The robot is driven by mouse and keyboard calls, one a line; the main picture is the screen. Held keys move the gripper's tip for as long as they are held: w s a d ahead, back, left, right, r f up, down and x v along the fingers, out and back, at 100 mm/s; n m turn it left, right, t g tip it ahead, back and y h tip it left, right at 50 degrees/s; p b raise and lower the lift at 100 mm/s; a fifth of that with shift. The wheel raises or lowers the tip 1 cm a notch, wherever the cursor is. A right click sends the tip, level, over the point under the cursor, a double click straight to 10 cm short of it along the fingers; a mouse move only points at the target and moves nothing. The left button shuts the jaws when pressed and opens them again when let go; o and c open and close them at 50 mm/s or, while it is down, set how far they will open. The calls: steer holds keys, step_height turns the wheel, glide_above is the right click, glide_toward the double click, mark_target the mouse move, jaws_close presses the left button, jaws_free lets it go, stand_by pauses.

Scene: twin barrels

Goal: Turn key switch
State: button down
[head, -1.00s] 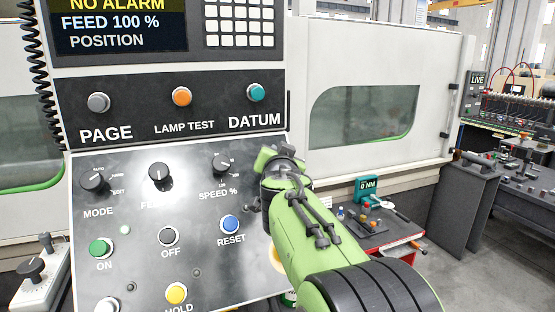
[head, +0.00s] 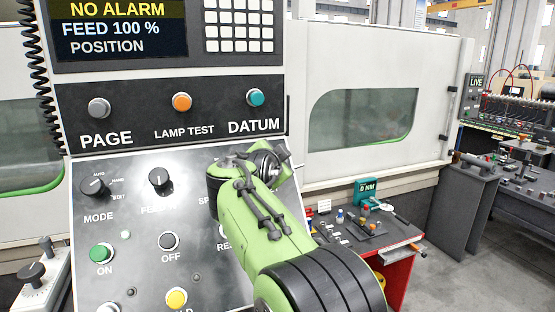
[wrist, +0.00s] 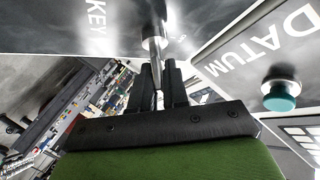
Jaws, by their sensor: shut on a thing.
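In the wrist view, a key switch with a round metal collar (wrist: 154,43) sits on the grey panel face beside the printed word KEY. A narrow key (wrist: 157,78) extends from it down between the two dark fingers of my gripper (wrist: 159,88). My gripper is shut on the key. The exact contact of the fingertips is hard to make out. In the head view, my green arm covers the right side of the sloping control panel (head: 200,255), and the key switch and fingertips are hidden behind it.
The teal DATUM button (head: 255,97) is above my wrist. A red tool cart (head: 390,250) stands to the right.

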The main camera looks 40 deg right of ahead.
steer(key=shift+f, duration=0.15)
steer(key=c, duration=1.2)
jaws_free()
steer(key=shift+w, duration=0.1)
steer(key=shift+c, duration=0.2)
steer(key=b+v, duration=0.1)
steer(key=v, duration=1.5)
steer(key=shift+b, duration=0.4)
steer(key=shift+w, duration=0.1)
steer(key=s+a+f+n+g+y, duration=0.1)
steer(key=s+a+f+n+y, duration=0.2)
steer(key=s+f+n, duration=0.3)
steer(key=s+a+f+n+g+y+b, duration=0.1)
steer(key=s+a+f+n+y, duration=0.3)
steer(key=f, duration=0.9)
steer(key=s+a+f+n+g+y+b, duration=0.1)
steer(key=s+a+f+n+y, duration=0.3)
steer(key=s+f+n, duration=0.4)
steer(key=shift+s+a+f+n+g, duration=0.4)
steer(key=shift+s+a+f+g, duration=0.35)
steer(key=shift+s, duration=0.5)
